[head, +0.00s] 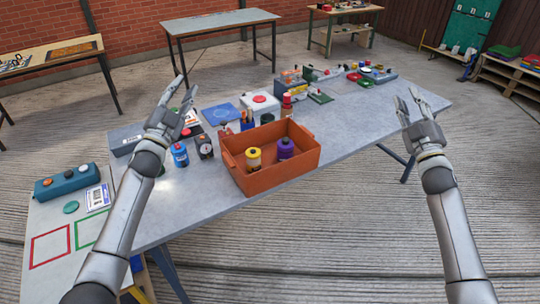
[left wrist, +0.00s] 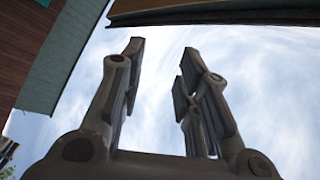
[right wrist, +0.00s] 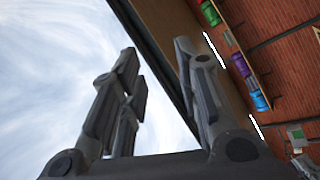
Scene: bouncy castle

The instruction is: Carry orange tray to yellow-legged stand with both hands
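The orange tray (head: 262,183) sits on the grey table, slightly turned, with a yellow bottle (head: 254,159) and a purple bottle (head: 286,148) standing in it. My left gripper (head: 175,92) is open and empty, raised to the left of the tray; its spread fingers also show in the left wrist view (left wrist: 162,60). My right gripper (head: 407,98) is open and empty, raised to the right of the tray; its spread fingers also show in the right wrist view (right wrist: 157,65). Neither gripper touches the tray. I cannot make out which stand has yellow legs.
The grey table (head: 350,128) holds a blue bottle (head: 180,155), a black timer (head: 204,146), a blue mat (head: 221,113) and small boxes behind the tray. A white board with red and green outlines (head: 70,237) lies at left. Other tables stand behind. Table right of the tray is clear.

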